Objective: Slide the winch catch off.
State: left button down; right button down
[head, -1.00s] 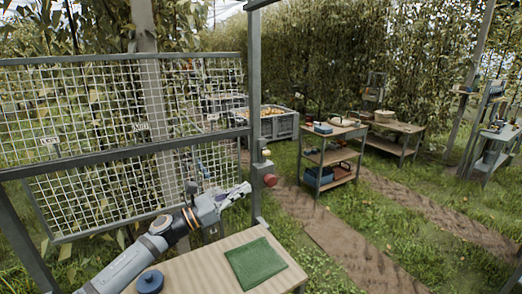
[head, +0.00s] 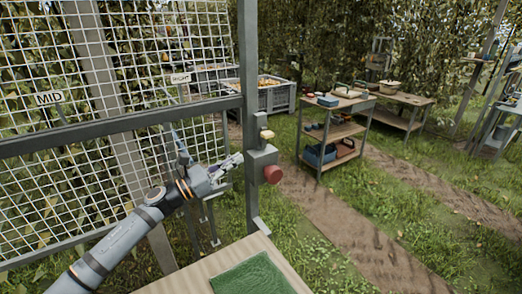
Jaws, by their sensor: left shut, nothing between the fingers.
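My left gripper (head: 231,163) is shut and empty, just left of the grey post (head: 250,110). A grey box (head: 262,160) is fixed on that post, with a red round knob (head: 273,174) on its right side and a pale yellowish knob (head: 267,134) above it. The gripper's tip is close to the box; I cannot tell whether it touches. I cannot tell which part is the winch catch. My right gripper is not in view.
A wire mesh panel (head: 130,42) with MID (head: 49,98) and RIGHT (head: 181,78) labels stands at left. A table with a green mat (head: 255,274) is below. A shelved cart (head: 335,130) and grey fruit bin (head: 278,97) stand beyond, by a dirt path.

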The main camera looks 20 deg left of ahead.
aim_at(259, 146)
pick_arm(q)
jog(key=p+x, duration=0.6)
jog(key=x, duration=0.3)
jog(key=shift+a, duration=0.2)
jog(key=shift+w+d+f, duration=0.1)
jog(key=shift+w+d, duration=0.3)
jog(key=shift+w, duration=0.2)
notch_tip(259, 146, up, 4)
jog(key=shift+f+p, duration=0.1)
jog(key=shift+p, duration=1.05)
